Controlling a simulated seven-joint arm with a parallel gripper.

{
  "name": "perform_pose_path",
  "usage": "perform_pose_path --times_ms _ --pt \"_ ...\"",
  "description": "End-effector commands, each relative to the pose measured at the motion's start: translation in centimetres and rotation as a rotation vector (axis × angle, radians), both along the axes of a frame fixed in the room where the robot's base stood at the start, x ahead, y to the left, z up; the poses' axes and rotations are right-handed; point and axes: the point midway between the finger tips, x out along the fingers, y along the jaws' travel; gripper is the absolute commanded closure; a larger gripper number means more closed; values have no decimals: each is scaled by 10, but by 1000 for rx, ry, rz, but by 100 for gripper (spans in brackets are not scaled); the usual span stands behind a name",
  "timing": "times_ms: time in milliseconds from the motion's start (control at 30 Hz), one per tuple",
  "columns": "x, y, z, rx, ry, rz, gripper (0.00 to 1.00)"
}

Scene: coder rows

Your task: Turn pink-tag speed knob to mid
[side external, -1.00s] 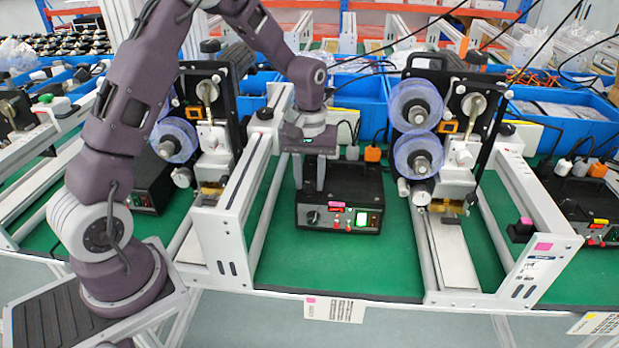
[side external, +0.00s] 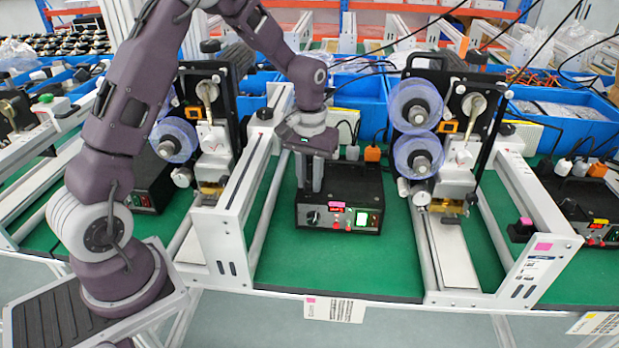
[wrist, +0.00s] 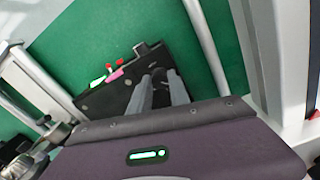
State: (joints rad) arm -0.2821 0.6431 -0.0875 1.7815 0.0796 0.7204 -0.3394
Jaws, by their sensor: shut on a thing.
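The black control box (side external: 340,192) stands on the green mat under my gripper. Its front carries a pink tag (side external: 338,204), a lit green switch (side external: 362,218) and a dark round speed knob (side external: 313,217) at the left end. In the wrist view the pink tag (wrist: 115,75) and a dark knob-like part (wrist: 146,48) show along the box's edge. My gripper (side external: 311,188) points down over the left part of the box. Its fingers (wrist: 161,72) are close together with something dark between them; I cannot tell exactly what. The knob on the front looks clear of the fingers.
White frame rails (side external: 268,215) run left and right of the box. A machine with clear rollers (side external: 415,105) stands to the right. Another black box (side external: 575,205) sits at the far right. Green mat (side external: 335,265) in front of the box is bare.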

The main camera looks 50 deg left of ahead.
Motion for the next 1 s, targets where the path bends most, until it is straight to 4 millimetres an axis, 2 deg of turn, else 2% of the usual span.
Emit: perform_pose_path --times_ms 600,1000 --pt "0 1 1 0 0 -539 100" --pt "0 1 1 0 0 -721 100"
